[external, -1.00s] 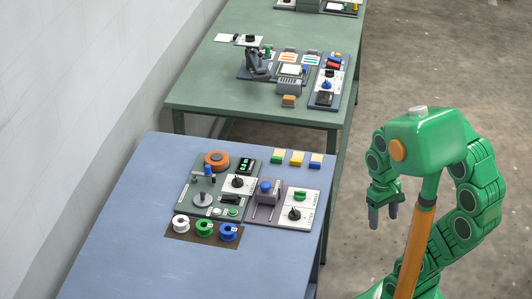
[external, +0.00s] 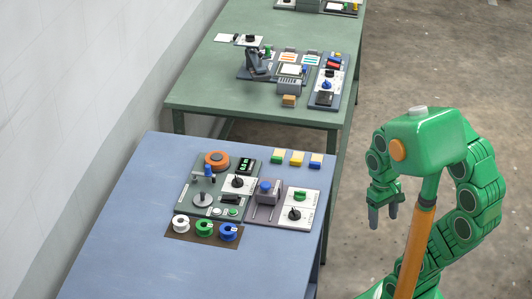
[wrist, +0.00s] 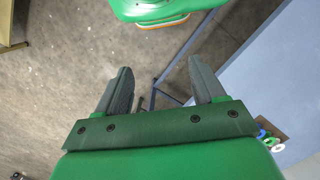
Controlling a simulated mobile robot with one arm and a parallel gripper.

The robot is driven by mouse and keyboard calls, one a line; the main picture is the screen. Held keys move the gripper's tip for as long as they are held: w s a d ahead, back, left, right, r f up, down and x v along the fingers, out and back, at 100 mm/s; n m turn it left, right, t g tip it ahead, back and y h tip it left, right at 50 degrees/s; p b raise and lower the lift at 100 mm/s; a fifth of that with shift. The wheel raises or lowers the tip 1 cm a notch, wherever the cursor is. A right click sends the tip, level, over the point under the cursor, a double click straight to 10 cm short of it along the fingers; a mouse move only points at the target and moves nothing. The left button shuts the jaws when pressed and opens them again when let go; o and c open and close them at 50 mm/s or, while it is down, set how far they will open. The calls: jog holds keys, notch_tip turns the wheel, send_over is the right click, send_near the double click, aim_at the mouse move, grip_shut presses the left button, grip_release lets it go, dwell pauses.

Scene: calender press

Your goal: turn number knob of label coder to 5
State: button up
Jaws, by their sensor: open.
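My gripper (external: 384,218) hangs open and empty to the right of the blue table, over the floor. In the wrist view its two grey fingers (wrist: 160,88) are spread with nothing between them. I cannot tell which device is the label coder, and no digits on the dials are legible. On the blue table, a black knob (external: 238,182) sits on a white dial plate by an orange disc. Another black knob (external: 295,214) and a green knob (external: 300,195) sit on a white panel to the right. My gripper is apart from all of these.
The blue table (external: 130,240) also holds white, green and blue spools (external: 204,228) on a brown mat, and several coloured blocks (external: 296,158). A green table (external: 200,90) behind carries more devices, with a blue knob (external: 326,86). The floor on the right is open.

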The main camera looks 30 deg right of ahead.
jog(key=w+a+f+n+t, duration=0.1)
jog(key=w+n, duration=0.2)
jog(key=w, duration=1.6)
jog(key=n, duration=0.6)
send_near(300, 194)
jog(key=shift+s+d+f+t, duration=0.1)
jog(key=shift+s+d+t, duration=0.1)
jog(key=shift+s+t, duration=0.2)
jog(key=shift+w+f, duration=0.25)
jog(key=shift+f, duration=3.85)
jog(key=c, duration=1.1)
jog(key=shift+o, duration=0.2)
